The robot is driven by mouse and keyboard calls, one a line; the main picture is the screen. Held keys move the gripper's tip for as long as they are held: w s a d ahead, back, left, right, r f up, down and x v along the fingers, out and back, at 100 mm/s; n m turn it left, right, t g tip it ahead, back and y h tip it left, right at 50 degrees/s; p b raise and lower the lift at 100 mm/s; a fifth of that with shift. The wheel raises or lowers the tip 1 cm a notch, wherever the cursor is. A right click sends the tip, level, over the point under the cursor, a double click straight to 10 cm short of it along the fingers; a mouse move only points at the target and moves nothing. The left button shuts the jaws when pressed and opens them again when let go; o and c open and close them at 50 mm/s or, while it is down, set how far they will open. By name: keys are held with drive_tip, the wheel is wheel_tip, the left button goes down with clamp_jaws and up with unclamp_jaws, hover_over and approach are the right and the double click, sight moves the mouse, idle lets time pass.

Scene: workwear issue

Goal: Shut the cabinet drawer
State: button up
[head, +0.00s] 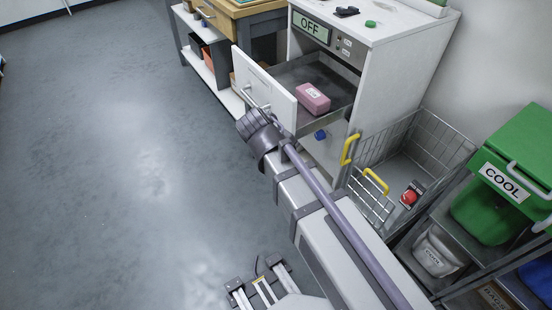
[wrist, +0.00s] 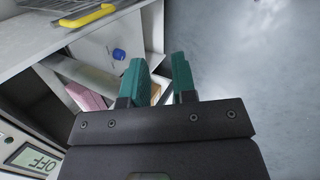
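The cabinet drawer (head: 280,98) is pulled well out of the white cabinet (head: 385,65) in the head view. Its white front carries a bar handle (head: 251,95). A pink block (head: 313,98) lies inside the drawer and also shows in the wrist view (wrist: 86,97). My gripper (wrist: 159,72) has two teal fingers standing apart in the wrist view, close to the drawer front. Part of the drawer front shows behind and between the fingers; I cannot tell whether they touch it. In the head view my arm ends just below the handle, and the fingertips are hidden.
A wire basket (head: 416,146) and a green COOL bin (head: 522,150) stand at right. A wooden-topped bench (head: 240,9) is behind. Floor at left is clear.

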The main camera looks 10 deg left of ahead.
sight(284, 123)
drive_tip(key=a+f+n+t+h+b, duration=0.1)
drive_tip(key=a+f+n+b, duration=0.1)
drive_tip(key=a, duration=0.1)
drive_tip(key=a+f+n+t+h+b, duration=0.1)
drive_tip(key=a+f+n+t+b, duration=0.1)
drive_tip(key=a+f+b, duration=0.1)
drive_tip(key=a+f+n+t+h+b, duration=0.1)
drive_tip(key=a+f+n+b, duration=0.1)
drive_tip(key=a, duration=0.2)
drive_tip(key=shift+w+a+f+n+b, duration=0.15)
drive_tip(key=shift+a+f+n+b, duration=0.05)
drive_tip(key=shift+n+b, duration=0.2)
drive_tip(key=shift+c, duration=1.4)
drive_tip(key=a+n+t+b, duration=0.1)
drive_tip(key=a+n, duration=0.1)
drive_tip(key=a+r+n+t+h+b, duration=0.1)
drive_tip(key=a+t, duration=0.1)
drive_tip(key=shift+s+a+r+n+h+b, duration=0.2)
drive_tip(key=shift+a+n+h+b, duration=0.1)
drive_tip(key=shift+n+b, duration=0.1)
clamp_jaws()
wheel_tip(284, 123, up, 8)
drive_tip(key=n+t+h+p, duration=0.2)
drive_tip(key=n+t+h, duration=0.15)
drive_tip(key=n, duration=0.25)
drive_tip(key=shift+g, duration=0.35)
drive_tip(key=x, duration=1.4)
drive_tip(key=shift+w, duration=0.25)
drive_tip(key=shift+d, duration=0.1)
